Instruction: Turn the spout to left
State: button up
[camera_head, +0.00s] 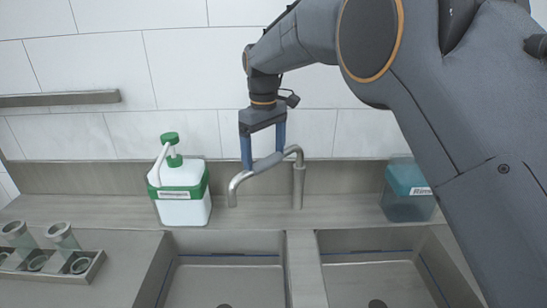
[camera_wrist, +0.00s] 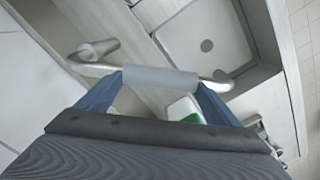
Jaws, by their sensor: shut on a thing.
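The metal spout (camera_head: 237,187) curves from an upright post (camera_head: 298,188) behind the sinks and points to the left, its outlet bent down. The outlet appears near the back of the left basin; its exact position over it is hard to tell. A grey sleeve covers the spout's middle. My gripper (camera_head: 264,159) reaches down from above, with its two blue fingers at either end of this sleeve, shut on the spout. In the wrist view, the spout (camera_wrist: 160,80) lies across between the fingertips, with the post at the left.
A white and green pump bottle (camera_head: 182,205) stands left of the outlet. A teal container (camera_head: 407,195) stands at the right. The left basin (camera_head: 222,280) and right basin (camera_head: 372,278) look empty. A rack (camera_head: 88,273) with glass cups sits at the far left.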

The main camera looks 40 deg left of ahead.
jog(key=shift+w+a+m, duration=0.15)
jog(key=shift+a+m, duration=0.55)
jog(key=shift+a, duration=0.15)
jog(key=shift+r, duration=0.1)
jog(key=o, duration=1.4)
jog(key=shift+a, duration=0.1)
notch_tip(320, 180, up, 8)
jog(key=shift+f+b, duration=0.15)
jog(key=shift+b, duration=1.1)
